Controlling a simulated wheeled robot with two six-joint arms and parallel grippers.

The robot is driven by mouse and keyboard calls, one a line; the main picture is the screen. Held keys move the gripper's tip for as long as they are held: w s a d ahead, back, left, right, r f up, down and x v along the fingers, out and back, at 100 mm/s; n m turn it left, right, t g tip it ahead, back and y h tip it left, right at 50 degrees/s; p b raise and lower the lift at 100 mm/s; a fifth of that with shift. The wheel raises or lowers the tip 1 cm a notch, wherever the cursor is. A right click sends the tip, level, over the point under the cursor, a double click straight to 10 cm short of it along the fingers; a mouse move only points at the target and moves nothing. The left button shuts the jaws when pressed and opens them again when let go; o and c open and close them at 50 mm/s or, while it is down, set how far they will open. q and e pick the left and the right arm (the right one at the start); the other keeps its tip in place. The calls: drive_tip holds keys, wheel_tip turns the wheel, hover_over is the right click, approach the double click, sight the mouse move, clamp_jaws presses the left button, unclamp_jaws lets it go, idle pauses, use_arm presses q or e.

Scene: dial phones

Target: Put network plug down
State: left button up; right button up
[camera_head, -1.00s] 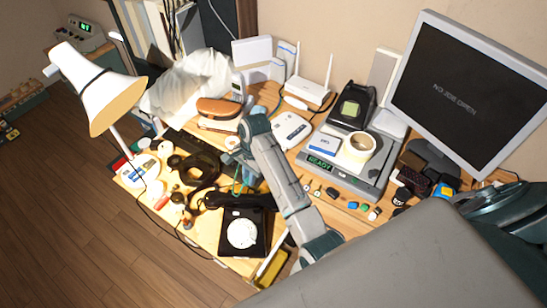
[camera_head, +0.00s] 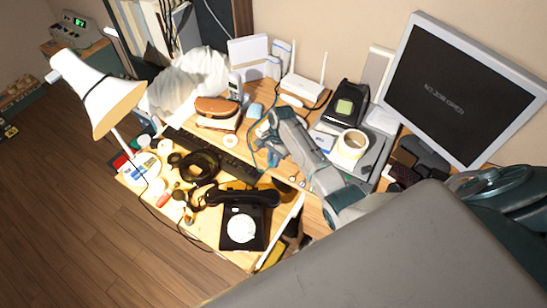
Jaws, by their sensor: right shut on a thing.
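My right gripper (camera_head: 266,146) is over the middle of the desk, at the end of the grey arm that comes up from the lower right. It is shut on the network plug, which is too small and too covered by the gripper to make out. A thin teal cable (camera_head: 259,127) loops beside the gripper. The gripper is right of the keyboard and in front of the white router (camera_head: 302,87). My left gripper is not in view.
A black dial phone (camera_head: 240,229) stands at the desk's front edge. A desk lamp (camera_head: 108,100) is at the left and a monitor (camera_head: 455,90) at the right. A black keyboard (camera_head: 228,163) and small items crowd the desk.

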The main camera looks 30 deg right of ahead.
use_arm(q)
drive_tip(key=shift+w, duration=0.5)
use_arm(e)
drive_tip(key=o, duration=0.8)
drive_tip(key=shift+f, duration=0.1)
